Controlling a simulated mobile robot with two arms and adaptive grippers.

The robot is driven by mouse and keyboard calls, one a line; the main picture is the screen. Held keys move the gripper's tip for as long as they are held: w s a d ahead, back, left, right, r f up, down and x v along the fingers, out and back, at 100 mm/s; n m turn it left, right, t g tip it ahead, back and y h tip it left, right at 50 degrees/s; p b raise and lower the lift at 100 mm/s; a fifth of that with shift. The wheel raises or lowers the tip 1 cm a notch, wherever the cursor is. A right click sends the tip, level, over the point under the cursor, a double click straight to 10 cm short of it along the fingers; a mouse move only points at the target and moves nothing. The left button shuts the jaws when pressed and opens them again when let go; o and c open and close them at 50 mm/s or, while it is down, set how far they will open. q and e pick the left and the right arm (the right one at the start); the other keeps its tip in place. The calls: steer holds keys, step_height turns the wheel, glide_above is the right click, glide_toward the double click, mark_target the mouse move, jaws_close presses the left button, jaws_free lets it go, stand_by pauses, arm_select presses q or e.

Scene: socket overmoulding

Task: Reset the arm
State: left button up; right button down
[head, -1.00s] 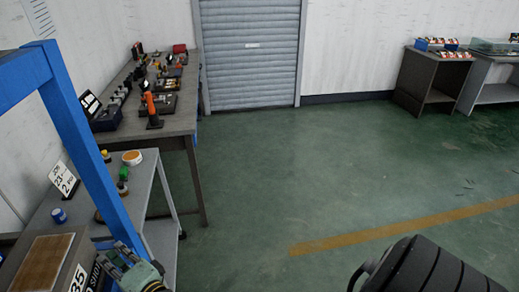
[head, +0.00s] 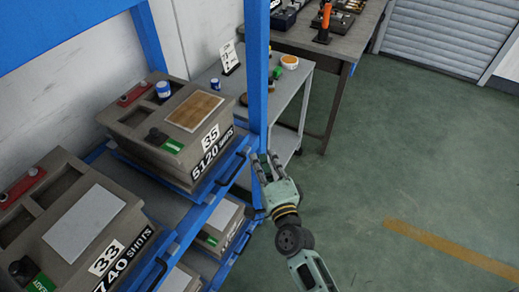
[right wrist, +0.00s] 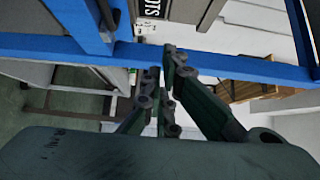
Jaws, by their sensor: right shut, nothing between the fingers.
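My right gripper (head: 265,161) is at the middle of the head view, beside the blue rack's front upright (head: 257,75) and the rail ends at its right. Its fingers are shut with nothing between them. In the right wrist view the closed fingers (right wrist: 165,68) lie in front of a blue rack bar (right wrist: 70,43); I cannot tell whether they touch it. My right forearm comes up from the bottom right. My left gripper is not in view.
The blue rack holds grey-brown mould blocks marked 35 (head: 130,113) and 33 (head: 52,238), with more below. A grey side table (head: 297,100) and a dark tool table (head: 335,48) stand behind. Open green floor (head: 420,170) lies to the right.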

steer(key=s+d+f+n+g, duration=0.1)
steer(key=s+f+n+g, duration=0.3)
steer(key=f, duration=0.7)
steer(key=s+d+f+n+g, duration=0.1)
steer(key=s+f+n+g, duration=0.15)
steer(key=s+f, duration=0.65)
steer(key=s+d+f+n+g, duration=0.2)
steer(key=s+f+n, duration=0.15)
steer(key=f, duration=0.95)
steer(key=s+d+f+n+g+h, duration=0.1)
steer(key=s+d+f, duration=0.3)
steer(key=s, duration=0.6)
steer(key=s+d+f+n+g+h, duration=0.1)
steer(key=s+d+f+n+g, duration=0.3)
steer(key=s+f, duration=0.3)
steer(key=s+d+f+n+g+h, duration=0.1)
steer(key=s+d+f+n+g, duration=0.2)
steer(key=s, duration=0.9)
step_height(320, 180, down, 3)
steer(key=shift+s+d+r, duration=0.1)
steer(key=shift+s+d, duration=0.25)
steer(key=shift+d, duration=0.8)
